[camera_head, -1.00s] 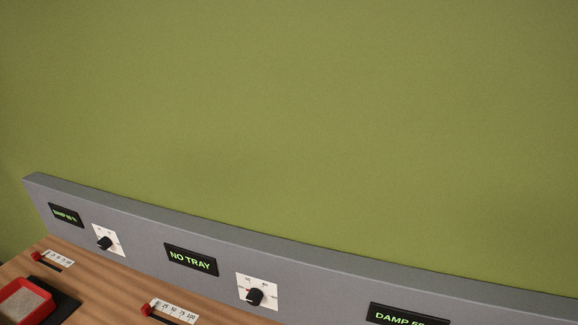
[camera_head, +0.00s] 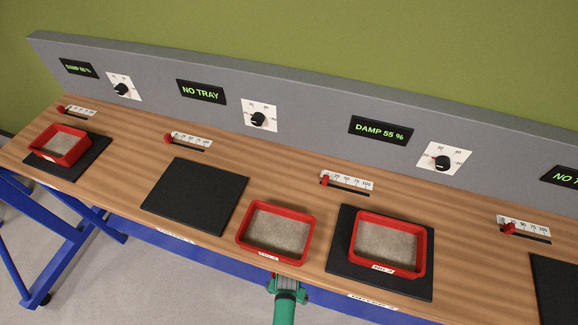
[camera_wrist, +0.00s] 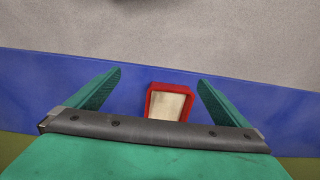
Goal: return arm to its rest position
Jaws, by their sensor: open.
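My gripper (camera_head: 288,281) shows at the bottom of the head view, green with a dark band, in front of the bench's near edge and just below the middle red tray (camera_head: 276,231). In the wrist view my gripper (camera_wrist: 160,77) has its two green fingers wide apart. A small red-rimmed piece with a pale middle (camera_wrist: 168,102) shows between them against the blue bench frame; I cannot tell whether it is close to the fingers. Nothing is held. The rest of my arm is mostly out of view.
The wooden bench (camera_head: 120,180) carries red trays of pale grit at left (camera_head: 61,145) and right (camera_head: 387,245), both on black pads. The middle tray sits on bare wood beside an empty black pad (camera_head: 195,195). A grey panel with dials and displays stands behind.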

